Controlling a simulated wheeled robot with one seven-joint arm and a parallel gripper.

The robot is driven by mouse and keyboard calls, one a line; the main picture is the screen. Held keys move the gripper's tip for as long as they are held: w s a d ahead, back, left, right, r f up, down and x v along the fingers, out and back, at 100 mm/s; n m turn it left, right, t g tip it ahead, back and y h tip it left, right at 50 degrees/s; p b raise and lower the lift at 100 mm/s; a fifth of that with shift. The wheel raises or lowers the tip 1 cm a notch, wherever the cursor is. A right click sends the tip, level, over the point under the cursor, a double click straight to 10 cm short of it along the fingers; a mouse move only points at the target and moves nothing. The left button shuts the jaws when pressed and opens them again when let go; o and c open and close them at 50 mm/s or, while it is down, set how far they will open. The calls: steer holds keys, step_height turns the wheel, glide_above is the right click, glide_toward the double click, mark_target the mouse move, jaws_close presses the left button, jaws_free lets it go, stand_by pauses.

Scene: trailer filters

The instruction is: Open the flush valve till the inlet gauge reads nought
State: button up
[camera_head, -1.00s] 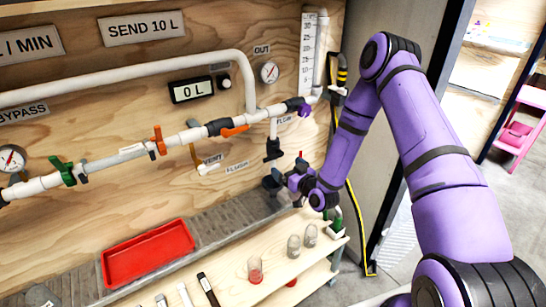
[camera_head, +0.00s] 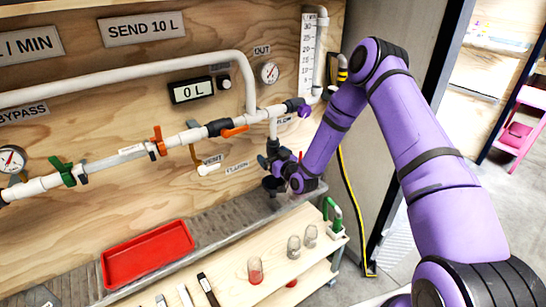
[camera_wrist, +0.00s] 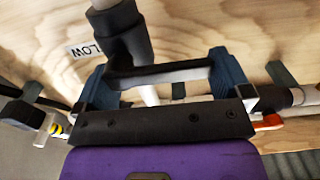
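The flush label (camera_head: 237,167) is on the wooden panel, left of a short white drop pipe with a black valve (camera_head: 273,147). In the wrist view, that black fitting (camera_wrist: 122,32) and a black bar (camera_wrist: 160,73) lie at my gripper. My gripper (camera_head: 272,164) is at the valve's lower part, above a dark cup (camera_head: 271,184). In the wrist view, my gripper's blue fingers (camera_wrist: 158,85) are wide apart, with the bar between them; I cannot tell whether they touch it. The inlet gauge (camera_head: 12,160) is at the far left; its needle is too small to read.
The main pipe above carries an orange lever (camera_head: 235,131), an orange valve (camera_head: 158,140) and a green valve (camera_head: 63,171). The out gauge (camera_head: 269,73) and a display (camera_head: 192,90) reading 0 L are higher. A red tray (camera_head: 148,252) and jars (camera_head: 294,247) lie below.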

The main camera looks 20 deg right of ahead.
mark_target(275, 142)
steer(key=c, duration=0.8)
steer(key=shift+o, duration=0.2)
steer(key=shift+r+m, duration=0.1)
steer(key=shift+m, duration=0.2)
steer(key=m, duration=0.2)
steer(key=shift+d+r+m, duration=0.2)
steer(key=shift+r+m, duration=0.1)
steer(key=shift+r, duration=0.05)
steer(key=m, duration=0.3)
steer(key=d+r+m, duration=0.1)
steer(key=shift+w, duration=0.15)
steer(key=m, duration=0.2)
steer(key=d+m, duration=0.1)
steer(key=m, duration=0.1)
steer(key=shift+w+r, duration=0.15)
steer(key=shift+r, duration=0.1)
steer(key=shift+w+d+r+m, duration=0.1)
steer(key=shift+d+m, duration=0.1)
steer(key=shift+m, duration=0.55)
steer(key=shift+w+d+f+m, duration=0.1)
steer(key=shift+d+m, duration=0.1)
steer(key=shift+m, duration=0.6)
steer(key=shift+w+d+r+m, duration=0.1)
steer(key=shift+d+m, duration=0.1)
steer(key=shift+m, duration=0.55)
